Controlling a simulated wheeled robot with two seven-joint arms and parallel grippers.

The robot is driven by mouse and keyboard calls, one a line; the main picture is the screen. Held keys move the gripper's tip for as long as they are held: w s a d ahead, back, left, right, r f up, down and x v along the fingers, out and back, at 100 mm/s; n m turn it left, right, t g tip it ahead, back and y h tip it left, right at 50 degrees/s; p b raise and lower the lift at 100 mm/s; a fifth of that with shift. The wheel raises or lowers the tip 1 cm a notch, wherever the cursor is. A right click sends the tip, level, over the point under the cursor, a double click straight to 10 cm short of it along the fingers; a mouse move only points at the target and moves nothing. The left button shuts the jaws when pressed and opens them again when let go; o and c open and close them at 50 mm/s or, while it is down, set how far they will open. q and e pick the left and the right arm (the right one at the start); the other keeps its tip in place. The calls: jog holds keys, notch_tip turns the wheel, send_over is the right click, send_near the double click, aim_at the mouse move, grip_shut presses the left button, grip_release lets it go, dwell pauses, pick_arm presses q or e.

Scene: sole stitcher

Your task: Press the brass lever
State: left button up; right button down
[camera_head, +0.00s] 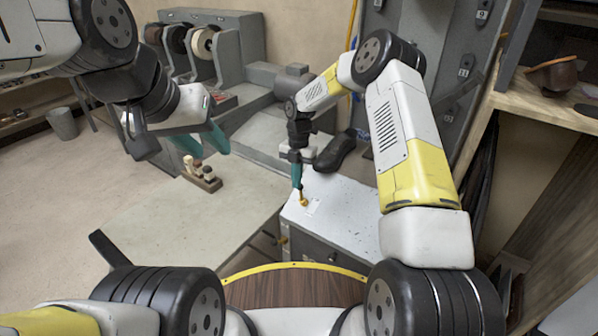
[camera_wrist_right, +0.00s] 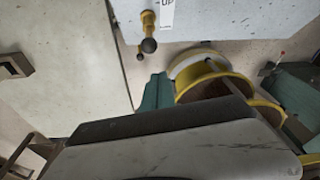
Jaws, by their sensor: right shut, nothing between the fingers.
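The brass lever (camera_head: 303,201) stands at the near-left part of a light grey cabinet top. In the right wrist view it shows as a brass stem (camera_wrist_right: 148,21) with a dark ball end, beside a white label reading "UP" (camera_wrist_right: 167,12). My right gripper (camera_head: 297,184) points down with teal fingers shut and empty, very close to the lever in the head view. In the wrist view a teal finger (camera_wrist_right: 155,94) lies below the ball end with a gap in the picture; contact cannot be told. My left gripper (camera_head: 203,143) is open and empty over the workbench, its teal fingers apart.
A pale workbench (camera_head: 150,225) lies left of the cabinet (camera_head: 345,215), with small wooden pieces (camera_head: 202,175) on it. A black shoe (camera_head: 335,151) rests behind the right gripper. A wooden shelf (camera_head: 540,108) stands at the right. Grinding machines (camera_head: 205,50) stand at the back.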

notch_tip(320, 180, up, 6)
jog(key=w+d, duration=0.1)
jog(key=w, duration=0.2)
jog(key=shift+d, duration=0.2)
jog(key=shift+r, duration=0.1)
jog(key=s+d+r+m+t, duration=0.2)
jog(key=s+d+r+m, duration=0.2)
jog(key=s+r+m, duration=0.55)
jog(key=s+d+r+m+t, duration=0.25)
jog(key=s+r+m, duration=0.25)
jog(key=r, duration=1)
jog(key=s+d+r+m+t, duration=0.1)
jog(key=s+d+m+t, duration=0.1)
jog(key=s+m, duration=0.6)
jog(key=s+d+r+m+t+y, duration=0.1)
jog(key=s+d+r+m+t, duration=0.1)
jog(key=s+m, duration=0.5)
jog(key=s+d, duration=0.1)
jog(key=s, duration=0.3)
jog(key=shift+s+r+m+y, duration=0.15)
jog(key=shift+s+m+y, duration=0.15)
jog(key=shift+s+m, duration=0.05)
